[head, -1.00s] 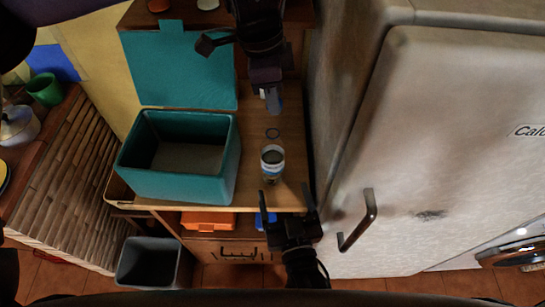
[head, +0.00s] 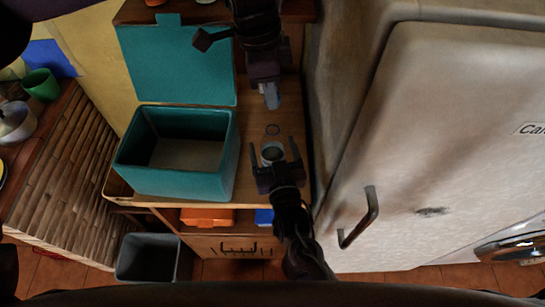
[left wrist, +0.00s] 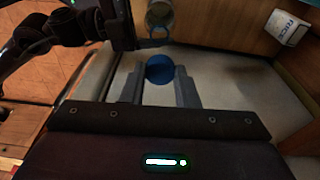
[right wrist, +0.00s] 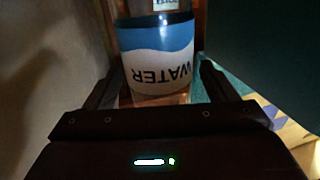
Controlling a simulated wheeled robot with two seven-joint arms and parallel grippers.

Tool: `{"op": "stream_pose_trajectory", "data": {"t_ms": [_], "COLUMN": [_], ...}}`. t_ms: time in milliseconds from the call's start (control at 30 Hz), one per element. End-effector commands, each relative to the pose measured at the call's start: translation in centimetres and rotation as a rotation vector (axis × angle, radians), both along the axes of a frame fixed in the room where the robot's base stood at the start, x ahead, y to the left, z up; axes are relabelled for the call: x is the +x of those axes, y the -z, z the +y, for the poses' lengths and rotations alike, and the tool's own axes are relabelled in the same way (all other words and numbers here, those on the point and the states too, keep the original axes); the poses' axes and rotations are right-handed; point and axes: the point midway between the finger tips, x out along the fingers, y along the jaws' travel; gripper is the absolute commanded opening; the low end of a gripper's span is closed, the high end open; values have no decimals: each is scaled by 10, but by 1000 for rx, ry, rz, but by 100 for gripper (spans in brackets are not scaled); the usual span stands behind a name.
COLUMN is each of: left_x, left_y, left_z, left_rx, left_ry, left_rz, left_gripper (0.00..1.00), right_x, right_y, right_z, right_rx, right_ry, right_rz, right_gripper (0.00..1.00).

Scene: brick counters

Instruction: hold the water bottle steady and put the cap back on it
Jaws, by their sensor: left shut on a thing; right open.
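The water bottle (head: 272,153) stands upright on the wooden counter, right of the teal box. Its body is clear, and its label reads WATER in the right wrist view (right wrist: 158,60). A thin ring (head: 272,129) above it in the head view appears to be its open mouth. My right gripper (head: 273,157) is open, with one finger on each side of the bottle; contact cannot be told. My left gripper (head: 271,101) is shut on the round blue cap (left wrist: 160,68), beyond the bottle mouth in the head view and apart from it.
A teal box (head: 225,170) with its lid open stands close left of the bottle. A large pale fridge (head: 420,130) bounds the right side. A white box (left wrist: 287,28) shows in the left wrist view. A grey bin (head: 147,258) stands on the floor.

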Motion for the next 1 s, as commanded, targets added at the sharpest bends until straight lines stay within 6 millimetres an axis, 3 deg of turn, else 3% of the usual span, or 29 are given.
{"op": "stream_pose_trajectory", "data": {"t_ms": [333, 833, 1000], "left_x": [0, 0, -1], "left_y": [0, 0, 12], "left_z": [0, 0, 0], "left_rx": [0, 0, 1], "left_ry": [0, 0, 0], "left_rz": [0, 0, 3], "left_gripper": [6, 6, 6], "right_x": [3, 3, 3], "right_y": [0, 0, 0], "right_z": [1, 1, 1], "right_rx": [0, 0, 0], "right_ry": [0, 0, 0], "right_rz": [1, 0, 0], "right_gripper": [79, 13, 12]}}
